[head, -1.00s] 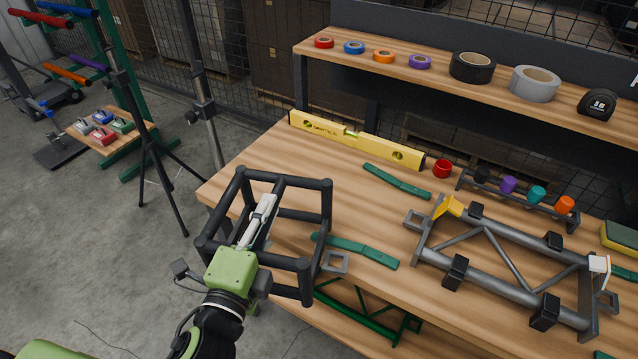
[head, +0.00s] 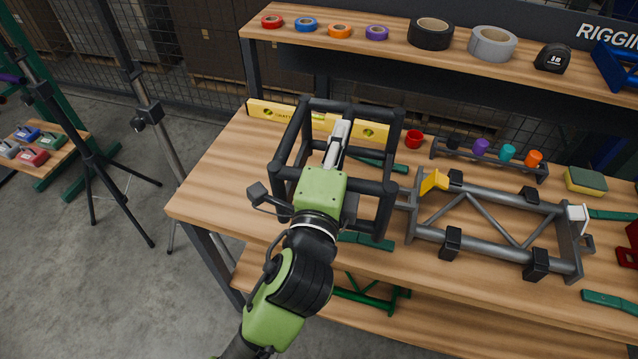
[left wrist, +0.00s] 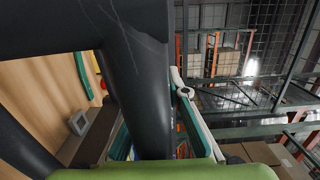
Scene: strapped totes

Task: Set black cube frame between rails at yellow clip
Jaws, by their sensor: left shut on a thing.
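The black cube frame (head: 388,190) is held by my left gripper (head: 338,140) over the left part of the workbench, above and left of the grey rail frame. The gripper is shut on one of its bars; the left wrist view shows a dark bar (left wrist: 140,80) close up. The grey rail frame (head: 490,247) lies on the bench with two long rails and black blocks on them. The yellow clip (head: 433,182) stands at its left end, a white clip (head: 577,213) at its right end. The cube frame hides part of the bench. My right gripper is not in view.
A yellow level (head: 262,110) lies behind the cube frame, with a red cup (head: 413,139) to its right. A rack with coloured cups (head: 507,152) stands behind the rails. Green straps (head: 365,238) lie partly under the cube frame. A shelf with tape rolls (head: 431,34) runs along the back.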

